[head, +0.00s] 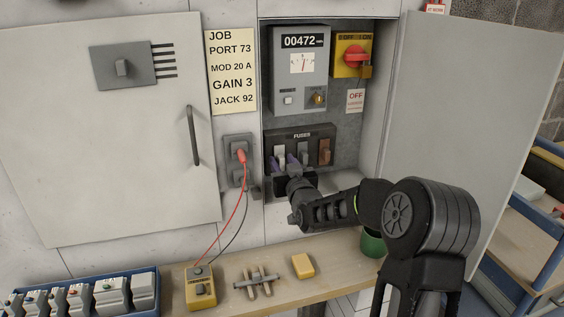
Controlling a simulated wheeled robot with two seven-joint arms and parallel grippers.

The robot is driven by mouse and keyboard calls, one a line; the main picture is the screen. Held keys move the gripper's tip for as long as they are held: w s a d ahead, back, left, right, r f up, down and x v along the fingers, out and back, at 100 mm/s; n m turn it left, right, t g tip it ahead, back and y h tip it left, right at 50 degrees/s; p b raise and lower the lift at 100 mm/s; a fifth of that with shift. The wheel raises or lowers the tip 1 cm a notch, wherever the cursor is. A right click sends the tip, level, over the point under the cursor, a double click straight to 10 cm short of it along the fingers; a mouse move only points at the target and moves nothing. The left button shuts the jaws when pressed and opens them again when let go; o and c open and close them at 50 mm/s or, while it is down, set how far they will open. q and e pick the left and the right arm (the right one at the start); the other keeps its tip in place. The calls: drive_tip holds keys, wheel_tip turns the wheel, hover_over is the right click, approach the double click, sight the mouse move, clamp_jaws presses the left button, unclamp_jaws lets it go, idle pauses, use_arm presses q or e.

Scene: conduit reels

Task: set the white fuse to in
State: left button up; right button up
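The fuse block (300,134), labelled FUSES, sits at the bottom of the open cabinet. A pale, whitish fuse (280,151) is at its left, a grey fuse (304,148) in the middle and a brown fuse (325,150) at the right. My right gripper (292,165) is in front of the left and middle fuses, with its fingers pointing into the block. It covers their lower parts. I cannot tell whether the fingers touch the white fuse or are shut on it. My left gripper is out of view.
A meter box (299,85) and a padlocked red-and-yellow switch (353,57) are above the block. The open cabinet door (440,100) stands at the right. A red lead (244,190) runs from a wall socket to a yellow tester (200,287) on the bench (325,268).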

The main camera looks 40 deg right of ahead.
drive_tip(key=v, duration=0.7)
drive_tip(key=shift+s, duration=0.1)
idle(0.4)
